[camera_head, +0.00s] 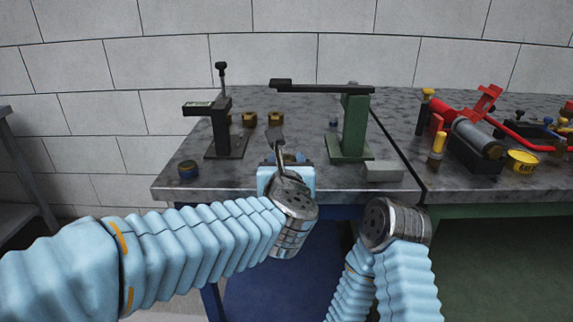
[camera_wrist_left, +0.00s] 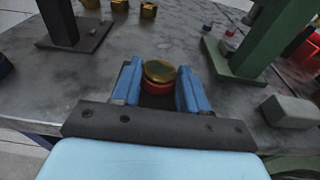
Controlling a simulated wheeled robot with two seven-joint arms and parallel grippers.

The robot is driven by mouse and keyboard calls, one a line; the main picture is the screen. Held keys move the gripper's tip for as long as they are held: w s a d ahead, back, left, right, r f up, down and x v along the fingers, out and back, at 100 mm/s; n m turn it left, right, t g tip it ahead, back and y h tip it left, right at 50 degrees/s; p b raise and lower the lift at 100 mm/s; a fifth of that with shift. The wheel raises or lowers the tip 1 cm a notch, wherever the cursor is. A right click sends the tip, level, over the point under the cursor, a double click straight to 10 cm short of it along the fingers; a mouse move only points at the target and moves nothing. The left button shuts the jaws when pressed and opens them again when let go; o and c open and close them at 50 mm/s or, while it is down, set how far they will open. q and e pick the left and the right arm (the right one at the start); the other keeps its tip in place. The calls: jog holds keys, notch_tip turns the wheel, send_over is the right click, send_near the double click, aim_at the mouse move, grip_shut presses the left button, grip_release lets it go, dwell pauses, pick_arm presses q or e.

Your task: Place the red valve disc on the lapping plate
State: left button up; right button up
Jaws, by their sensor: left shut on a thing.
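A small round piece with a brass-coloured top and a red lower rim, the red valve disc (camera_wrist_left: 155,87), sits between the blue fingers of my left gripper (camera_wrist_left: 158,78) in the left wrist view. The gripper is shut on it, above the grey bench top near its front edge. In the head view my left gripper (camera_head: 283,160) is partly covered by its own wrist, and I cannot make out the disc there. I cannot tell which thing is the lapping plate. My right arm's metal wrist end shows at the bench front, but its gripper fingers do not show.
A black stand (camera_head: 223,135) and a green lever press (camera_head: 352,128) stand beyond my left gripper. A grey block (camera_head: 384,172) lies right, a dark round tin (camera_head: 188,170) left. Small brass pieces (camera_head: 276,119) sit behind. Red-handled equipment (camera_head: 480,115) fills the right bench.

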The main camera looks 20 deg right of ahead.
pick_arm(q)
jog(key=shift+f, duration=0.15)
jog(key=o, duration=1.2)
jog(key=shift+r, duration=0.3)
jog(key=b+v, duration=0.1)
jog(key=v, duration=1.1)
jog(key=shift+f+b, duration=0.2)
jog(key=shift+b, duration=0.15)
